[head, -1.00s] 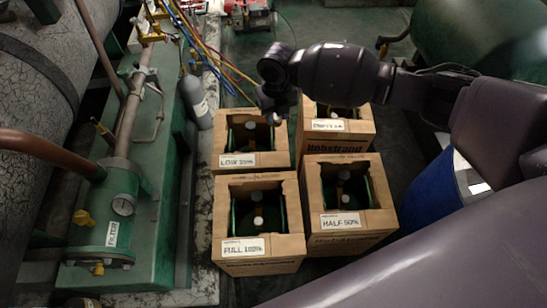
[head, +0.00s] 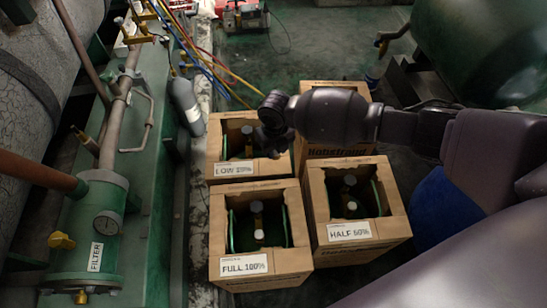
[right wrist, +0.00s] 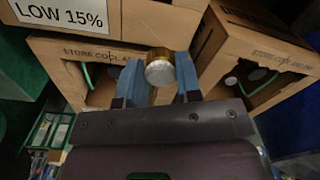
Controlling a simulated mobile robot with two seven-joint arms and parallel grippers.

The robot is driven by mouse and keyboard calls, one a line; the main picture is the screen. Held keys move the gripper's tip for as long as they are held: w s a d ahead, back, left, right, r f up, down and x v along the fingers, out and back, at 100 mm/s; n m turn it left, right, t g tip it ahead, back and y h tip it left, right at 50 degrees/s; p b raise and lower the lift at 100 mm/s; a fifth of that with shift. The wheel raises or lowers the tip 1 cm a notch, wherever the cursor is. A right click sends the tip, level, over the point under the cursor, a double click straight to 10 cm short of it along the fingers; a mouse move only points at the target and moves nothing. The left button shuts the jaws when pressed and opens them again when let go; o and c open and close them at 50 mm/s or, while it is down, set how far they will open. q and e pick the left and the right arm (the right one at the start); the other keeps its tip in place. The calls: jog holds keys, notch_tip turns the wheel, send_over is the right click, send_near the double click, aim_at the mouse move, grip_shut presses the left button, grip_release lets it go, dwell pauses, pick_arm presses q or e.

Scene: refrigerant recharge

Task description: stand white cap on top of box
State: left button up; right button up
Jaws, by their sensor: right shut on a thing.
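My right gripper (right wrist: 160,85) has its two blue-grey fingers closed on the white cap (right wrist: 160,73), which has a pale round face and a brass-coloured side. In the head view, my right gripper (head: 272,142) is by the right edge of the "LOW 15%" box (head: 230,170), and the cap cannot be made out there. In the right wrist view, the "LOW 15%" box (right wrist: 110,15) is at the upper left, beyond the cap. I cannot tell whether the cap touches a box. My left gripper is not in view.
Open cardboard boxes with cylinders inside stand close together: "FULL 100%" (head: 262,265), "HALF 50%" (head: 362,232) and another (head: 335,88) partly behind my right arm. A green machine with a filter (head: 98,215) flanks them on the left. Coloured hoses (head: 205,65) run behind.

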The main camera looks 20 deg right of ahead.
aim_at(275, 165)
notch_tip(275, 165, down, 5)
jog(key=shift+s+f+b, duration=0.1)
jog(key=shift+s+b, duration=0.05)
jog(key=shift+b, duration=0.7)
jog(key=shift+f, duration=0.25)
jog(key=shift+r, duration=0.1)
jog(key=shift+f, duration=0.25)
jog(key=o, duration=0.9)
jog(key=shift+o, duration=0.2)
jog(key=shift+r, duration=0.1)
